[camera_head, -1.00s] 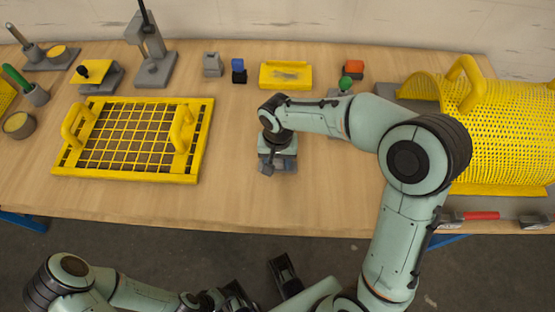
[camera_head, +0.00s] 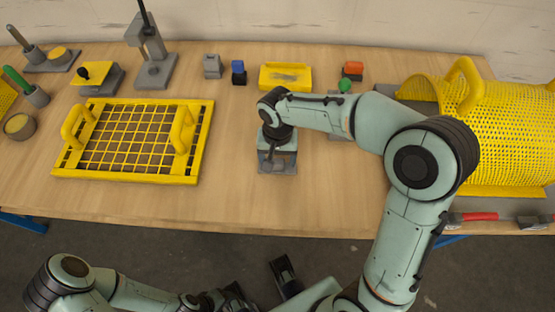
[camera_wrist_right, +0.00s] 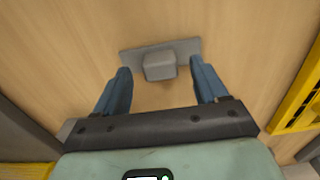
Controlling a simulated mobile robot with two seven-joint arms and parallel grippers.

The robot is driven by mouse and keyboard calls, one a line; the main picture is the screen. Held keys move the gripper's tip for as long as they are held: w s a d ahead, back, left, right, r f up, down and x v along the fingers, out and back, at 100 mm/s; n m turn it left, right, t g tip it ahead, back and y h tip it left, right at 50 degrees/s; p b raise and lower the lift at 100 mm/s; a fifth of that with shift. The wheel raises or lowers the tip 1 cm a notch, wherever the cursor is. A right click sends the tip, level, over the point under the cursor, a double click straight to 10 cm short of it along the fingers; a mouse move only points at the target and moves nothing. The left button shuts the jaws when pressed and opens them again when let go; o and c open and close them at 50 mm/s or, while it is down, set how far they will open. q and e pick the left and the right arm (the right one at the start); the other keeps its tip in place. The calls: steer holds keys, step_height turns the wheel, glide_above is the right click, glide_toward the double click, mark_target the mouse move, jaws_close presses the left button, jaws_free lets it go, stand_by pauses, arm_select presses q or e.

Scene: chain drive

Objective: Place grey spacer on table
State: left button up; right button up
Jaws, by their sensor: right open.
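The grey spacer (camera_wrist_right: 184,50) shows in the right wrist view as a flat grey plate with a small raised block, on the wooden table. In the head view it (camera_head: 279,168) shows under my right gripper (camera_head: 277,148), partly covered by it. In the right wrist view my right gripper (camera_wrist_right: 161,76) is open, its two blue-grey fingers apart on either side of the raised block with gaps. My left arm is folded at the bottom left of the head view, with dark parts near the bottom middle; its jaws do not show clearly.
A yellow grid frame with handles (camera_head: 181,118) lies left of the right gripper. A yellow tray (camera_head: 286,86), a blue-topped block (camera_head: 238,72) and a grey block (camera_head: 212,66) stand behind. A perforated yellow guard (camera_head: 500,120) fills the right. Bare table (camera_head: 240,205) lies in front.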

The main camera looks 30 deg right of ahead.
mark_target(278, 162)
step_height(278, 162, up, 10)
steer(key=p, duration=0.1)
steer(key=shift+f, duration=0.15)
steer(key=shift+s+f, duration=0.1)
stand_by(0.4)
